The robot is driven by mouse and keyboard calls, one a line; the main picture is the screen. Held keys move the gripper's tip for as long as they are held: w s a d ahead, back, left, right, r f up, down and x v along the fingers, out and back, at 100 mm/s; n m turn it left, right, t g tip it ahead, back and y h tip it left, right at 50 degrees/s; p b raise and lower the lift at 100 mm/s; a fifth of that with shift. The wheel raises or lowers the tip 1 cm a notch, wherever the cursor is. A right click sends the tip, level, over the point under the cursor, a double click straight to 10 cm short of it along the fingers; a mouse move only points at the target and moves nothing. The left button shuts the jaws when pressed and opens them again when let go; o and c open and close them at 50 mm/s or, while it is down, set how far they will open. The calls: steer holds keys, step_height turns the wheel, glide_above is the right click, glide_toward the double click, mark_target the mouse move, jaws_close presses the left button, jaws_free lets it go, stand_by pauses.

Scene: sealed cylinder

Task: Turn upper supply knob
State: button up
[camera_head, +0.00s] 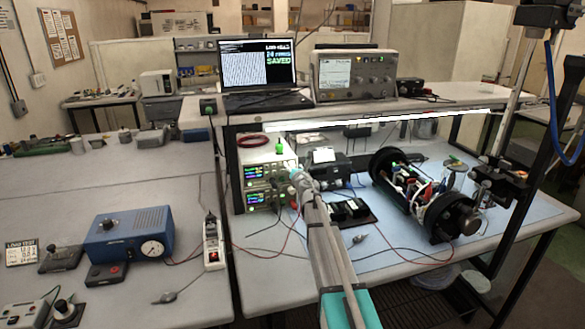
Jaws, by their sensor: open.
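The upper supply (254,171) is a light box with a lit display. It sits on top of a similar lower supply (256,196) under the bench shelf. My arm reaches up from the bottom of the picture, and my gripper (296,176) is at the right end of the upper supply's front. The gripper is open and small in this view. It covers part of the front panel, so the upper knob cannot be made out clearly. I cannot tell whether the fingers touch the knob.
Cables hang in front of the supplies. A black device (322,166) stands right of them, with dark blocks (350,211) in front. A large black-ended cylinder assembly (425,195) lies farther right. The shelf (370,108) overhangs the supplies. A power strip (213,245) lies left.

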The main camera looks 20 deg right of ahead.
steer(key=shift+w, duration=0.1)
jaws_close()
stand_by(0.4)
steer(key=shift+m, duration=0.3)
steer(key=shift+m, duration=2.6)
steer(key=shift+d, duration=0.1)
jaws_free()
